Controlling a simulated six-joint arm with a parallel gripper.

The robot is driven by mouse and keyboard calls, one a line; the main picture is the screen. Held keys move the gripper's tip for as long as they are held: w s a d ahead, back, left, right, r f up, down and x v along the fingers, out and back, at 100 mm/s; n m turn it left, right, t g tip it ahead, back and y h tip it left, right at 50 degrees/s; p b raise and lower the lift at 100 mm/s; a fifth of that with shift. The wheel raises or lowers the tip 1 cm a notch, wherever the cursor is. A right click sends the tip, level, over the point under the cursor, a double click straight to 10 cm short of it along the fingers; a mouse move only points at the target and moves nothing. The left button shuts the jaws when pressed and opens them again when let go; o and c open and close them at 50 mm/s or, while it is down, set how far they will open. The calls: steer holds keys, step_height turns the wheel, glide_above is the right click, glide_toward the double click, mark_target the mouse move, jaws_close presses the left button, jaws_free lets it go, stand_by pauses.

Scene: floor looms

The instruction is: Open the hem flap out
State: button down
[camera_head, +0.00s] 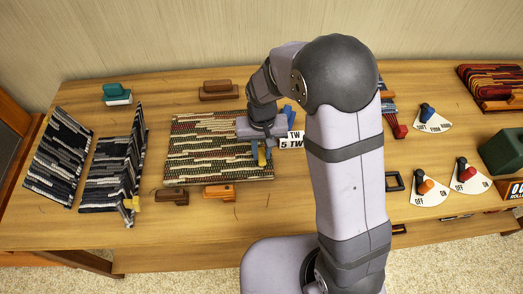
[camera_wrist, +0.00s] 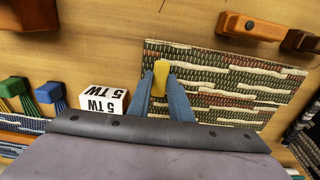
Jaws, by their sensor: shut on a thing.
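A green, red and cream woven mat (camera_head: 205,150) lies on the table left of my arm. It also shows in the wrist view (camera_wrist: 225,75). A yellow tab (camera_wrist: 161,72) is at the mat's edge, between the two blue fingers of my gripper (camera_wrist: 160,82). My gripper (camera_head: 262,143) is shut on this tab, low over the mat's right side in the head view. My arm and wrist hide part of that side. I cannot tell how far the hem flap is folded.
A white "5 TW" block (camera_wrist: 103,98) stands beside my gripper. Dark woven pieces (camera_head: 60,155) stand at the left, one with a raised fold (camera_head: 138,150). An orange-handled tool (camera_head: 218,191) lies at the mat's front edge. Dials (camera_head: 428,188) are at the right.

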steer(key=t+b, duration=0.1)
steer(key=s+t+b, duration=0.1)
steer(key=b, duration=0.1)
steer(key=shift+s+r, duration=0.15)
steer(key=shift+r, duration=0.15)
steer(key=s+t+b, duration=0.1)
steer(key=t+b, duration=0.1)
steer(key=b, duration=0.3)
steer(key=shift+s+a+r, duration=0.1)
steer(key=shift+s+r, duration=0.05)
steer(key=shift+s, duration=0.05)
steer(key=b, duration=0.2)
steer(key=s+t+b, duration=0.1)
steer(key=b, duration=0.1)
steer(key=shift+r+t+b, duration=0.25)
steer(key=shift+t+b, duration=0.05)
steer(key=shift+s+r+b, duration=0.15)
steer(key=shift+s+b, duration=0.05)
steer(key=shift+b, duration=0.35)
steer(key=shift+r+t, duration=0.2)
steer(key=shift+t, duration=0.1)
steer(key=c, duration=1.6)
jaws_free()
steer(key=shift+s, duration=0.1)
steer(key=shift+f, duration=0.1)
